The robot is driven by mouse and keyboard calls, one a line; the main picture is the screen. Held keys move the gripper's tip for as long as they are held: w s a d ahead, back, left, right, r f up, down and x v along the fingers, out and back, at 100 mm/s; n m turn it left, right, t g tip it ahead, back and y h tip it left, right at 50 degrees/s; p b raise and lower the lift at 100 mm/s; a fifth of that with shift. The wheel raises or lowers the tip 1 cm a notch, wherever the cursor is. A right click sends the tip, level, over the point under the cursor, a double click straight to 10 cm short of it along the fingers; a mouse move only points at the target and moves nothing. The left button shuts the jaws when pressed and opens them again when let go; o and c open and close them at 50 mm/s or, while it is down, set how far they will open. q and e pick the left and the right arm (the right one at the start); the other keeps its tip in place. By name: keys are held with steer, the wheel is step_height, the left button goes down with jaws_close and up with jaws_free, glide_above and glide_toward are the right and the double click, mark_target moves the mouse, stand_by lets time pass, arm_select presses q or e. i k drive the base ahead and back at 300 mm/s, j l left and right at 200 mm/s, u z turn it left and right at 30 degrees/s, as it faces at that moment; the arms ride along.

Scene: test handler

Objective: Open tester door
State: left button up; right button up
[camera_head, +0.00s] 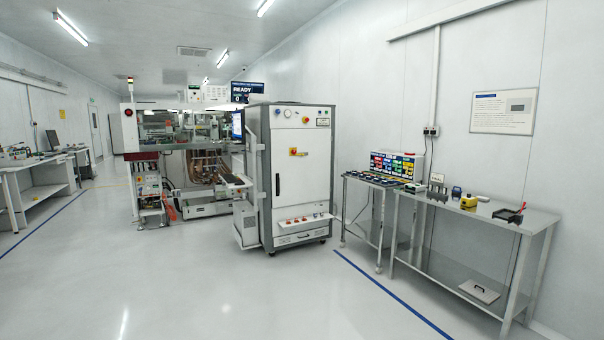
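The tester is a tall grey and white cabinet (290,175) standing in the middle of the room. Its white front door (302,170) looks shut. A dark vertical handle (277,185) sits at the door's left side. A red and yellow switch (294,152) is on the door's upper part. Buttons and a gauge sit on the panel above the door. Neither of my grippers is in view, and nothing touches the door.
An open-framed machine (180,140) with a screen stands left of the cabinet. A workbench (35,162) is at far left. The floor (190,285) in front is clear, with blue lines.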

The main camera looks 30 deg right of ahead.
mark_target(306, 179)
steer(key=i+l+z, duration=0.3)
steer(key=i, duration=0.35)
steer(key=i+z, duration=0.25)
steer(key=i, duration=0.35)
